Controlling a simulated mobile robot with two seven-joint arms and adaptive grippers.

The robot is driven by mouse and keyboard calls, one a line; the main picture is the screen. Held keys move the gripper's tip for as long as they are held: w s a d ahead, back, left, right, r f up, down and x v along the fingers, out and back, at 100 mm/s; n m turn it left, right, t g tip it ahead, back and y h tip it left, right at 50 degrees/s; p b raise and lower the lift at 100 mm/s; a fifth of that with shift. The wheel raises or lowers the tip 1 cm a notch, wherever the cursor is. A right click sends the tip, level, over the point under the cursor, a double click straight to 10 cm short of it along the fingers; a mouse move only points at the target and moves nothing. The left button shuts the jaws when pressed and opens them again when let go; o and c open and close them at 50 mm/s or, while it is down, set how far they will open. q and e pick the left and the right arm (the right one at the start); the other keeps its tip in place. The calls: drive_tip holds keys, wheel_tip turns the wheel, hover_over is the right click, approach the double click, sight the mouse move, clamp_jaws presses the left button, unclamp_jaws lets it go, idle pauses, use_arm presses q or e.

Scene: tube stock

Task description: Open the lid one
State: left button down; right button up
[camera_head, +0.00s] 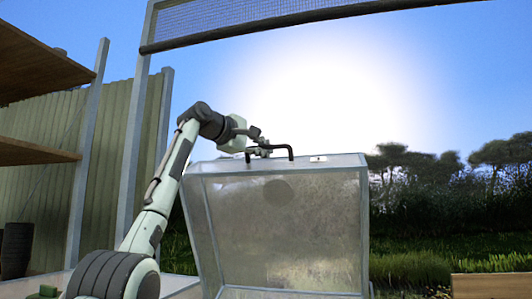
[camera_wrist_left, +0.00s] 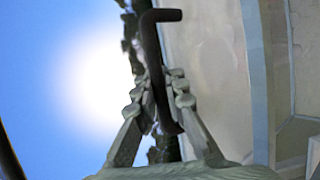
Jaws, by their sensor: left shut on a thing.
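The lid (camera_head: 320,215) is a large clear panel with a pale frame, standing raised and tilted in the head view. A black bar handle (camera_head: 283,148) sits on its top edge. My left gripper (camera_head: 257,148) is shut on the left part of this handle. In the left wrist view the fingers (camera_wrist_left: 159,88) close around the dark handle (camera_wrist_left: 150,40), and its bent end sticks out past them. The lid's pale surface (camera_wrist_left: 210,60) fills the right of that view. The lid's lower edge is near the bottom of the head view. My right gripper is not in view.
Wooden shelves (camera_head: 35,70) with metal posts stand at the left. A dark pot (camera_head: 16,250) is below them. A netted bar (camera_head: 300,15) spans overhead. A wooden plank edge (camera_head: 492,286) lies at the lower right. Open air surrounds the lid's top.

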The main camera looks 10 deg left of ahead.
use_arm(q)
drive_tip(key=shift+s+r, duration=0.1)
drive_tip(key=shift+r, duration=0.05)
drive_tip(key=c, duration=1.6)
unclamp_jaws()
drive_tip(key=shift+s+a, duration=0.1)
drive_tip(key=shift+o, duration=0.2)
drive_tip(key=f+v, duration=0.1)
drive_tip(key=v, duration=1)
drive_tip(key=shift+s+a+r, duration=0.2)
drive_tip(key=shift+s+r, duration=0.15)
drive_tip(key=shift+r, duration=0.15)
